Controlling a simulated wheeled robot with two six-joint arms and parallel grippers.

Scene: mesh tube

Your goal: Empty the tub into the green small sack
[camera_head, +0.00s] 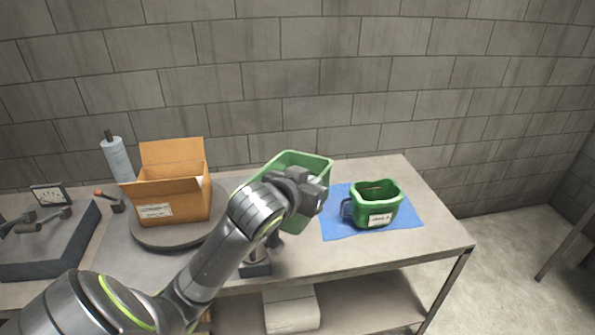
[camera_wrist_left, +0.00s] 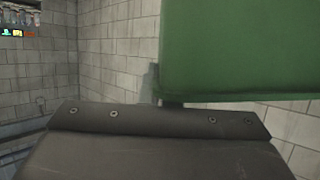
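The green tub (camera_head: 310,161) is at mid-table in the head view, partly hidden behind my left gripper. Its inside cannot be seen clearly. My left gripper (camera_head: 308,190) is at the tub's near right side and appears shut on its wall; the fingertips are hard to make out. In the left wrist view, the tub's green wall (camera_wrist_left: 240,50) fills the upper right, beyond the dark gripper body. The green small sack (camera_head: 361,217), open at the top and with a white label, stands upright to the right of the tub. My right gripper is out of view.
The sack stands on a blue mat (camera_head: 420,223) near the table's right end. A cardboard box (camera_head: 185,195) sits on a round grey turntable (camera_head: 157,240) to the left. A bottle (camera_head: 117,160) and a meter (camera_head: 48,194) are farther left. A block wall is behind.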

